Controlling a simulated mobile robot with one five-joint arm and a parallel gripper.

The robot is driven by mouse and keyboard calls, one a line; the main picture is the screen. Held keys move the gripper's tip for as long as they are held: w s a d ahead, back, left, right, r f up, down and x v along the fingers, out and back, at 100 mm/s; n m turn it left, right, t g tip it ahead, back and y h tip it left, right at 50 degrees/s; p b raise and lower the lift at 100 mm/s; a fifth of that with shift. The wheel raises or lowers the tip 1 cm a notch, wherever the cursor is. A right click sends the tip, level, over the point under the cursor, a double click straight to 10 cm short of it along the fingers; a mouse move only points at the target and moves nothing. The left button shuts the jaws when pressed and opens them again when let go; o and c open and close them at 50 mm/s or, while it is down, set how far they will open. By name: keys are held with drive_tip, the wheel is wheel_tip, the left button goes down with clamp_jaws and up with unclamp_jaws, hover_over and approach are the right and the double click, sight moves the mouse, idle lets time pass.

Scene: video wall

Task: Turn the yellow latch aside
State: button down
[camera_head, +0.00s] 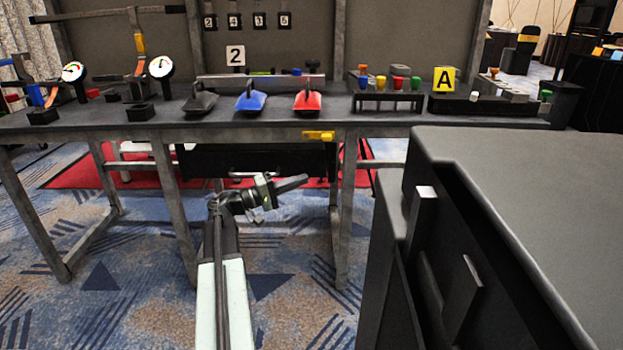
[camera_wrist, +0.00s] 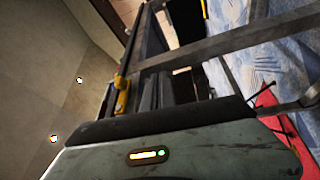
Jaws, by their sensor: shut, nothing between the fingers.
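The yellow latch (camera_head: 318,135) lies level along the front edge of the dark workbench, above the right end of a dark drawer (camera_head: 250,160). In the wrist view the yellow latch (camera_wrist: 121,95) shows left of centre, tilted with the view. My gripper (camera_head: 303,181) is shut and empty. In the head view it appears below the latch and slightly to its left, in front of the drawer, pointing right. It is apart from the latch in the picture.
The workbench (camera_head: 150,125) carries gauges, three scoop-like tools, colored pegs and signs "2" and "A". A bench leg (camera_head: 347,200) stands right of my gripper. A large dark cabinet (camera_head: 530,190) with handles fills the right foreground. Carpet lies open at left.

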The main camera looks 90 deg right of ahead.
drive_tip(key=shift+w+a+f, duration=0.25)
drive_tip(key=shift+w, duration=0.2)
drive_tip(key=shift+w+a+f, duration=0.25)
drive_tip(key=shift+w, duration=0.2)
